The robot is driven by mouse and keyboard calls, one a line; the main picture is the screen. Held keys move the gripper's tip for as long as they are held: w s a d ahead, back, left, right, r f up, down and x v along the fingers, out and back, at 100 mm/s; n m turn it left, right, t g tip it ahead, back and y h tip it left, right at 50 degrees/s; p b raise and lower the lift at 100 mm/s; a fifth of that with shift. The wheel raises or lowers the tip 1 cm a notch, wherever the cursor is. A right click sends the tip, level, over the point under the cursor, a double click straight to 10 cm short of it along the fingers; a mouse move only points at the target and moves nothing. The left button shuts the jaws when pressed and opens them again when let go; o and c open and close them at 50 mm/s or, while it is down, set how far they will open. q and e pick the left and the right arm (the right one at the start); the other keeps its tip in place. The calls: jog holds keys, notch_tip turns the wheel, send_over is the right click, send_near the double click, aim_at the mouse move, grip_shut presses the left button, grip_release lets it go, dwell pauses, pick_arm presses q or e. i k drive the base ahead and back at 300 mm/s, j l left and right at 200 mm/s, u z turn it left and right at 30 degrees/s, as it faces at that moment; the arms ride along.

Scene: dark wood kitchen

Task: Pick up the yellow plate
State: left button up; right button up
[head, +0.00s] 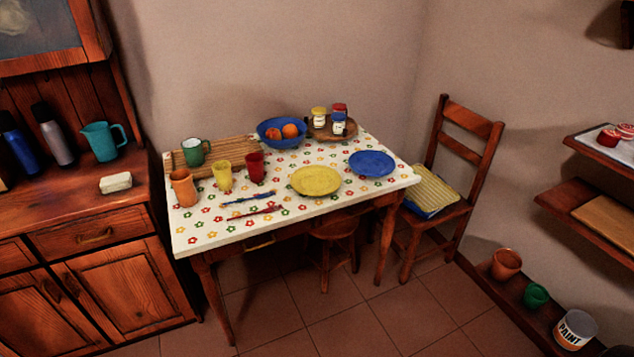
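The yellow plate (316,181) lies flat on the table (208,240), near its front edge and right of the middle. The table has a white cloth with a flower pattern. Nothing covers the plate. A blue plate (371,164) lies to its right and a little farther back, apart from it. Neither of my grippers is in the head view.
A red cup (255,167), a yellow cup (222,176) and an orange cup (183,188) stand left of the plate. Blue and red cutlery lies front left. A blue bowl (267,133) with oranges stands behind. A chair (440,190) is at right; open floor lies in front.

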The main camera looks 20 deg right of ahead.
aim_at(314, 180)
jog(key=i+j+z, duration=0.1)
jog(key=z, duration=0.3)
jog(key=i+j+z, duration=0.1)
jog(key=z, duration=0.35)
jog(key=i+j+z, duration=0.2)
jog(key=j, duration=0.25)
jog(key=j+z, duration=0.2)
jog(key=j, duration=0.25)
jog(key=i+j, duration=0.1)
jog(key=j, duration=0.2)
jog(key=i+j+z, duration=0.1)
jog(key=j, duration=0.2)
jog(key=i+j, duration=0.1)
jog(key=j, duration=0.2)
jog(key=i+j, duration=0.6)
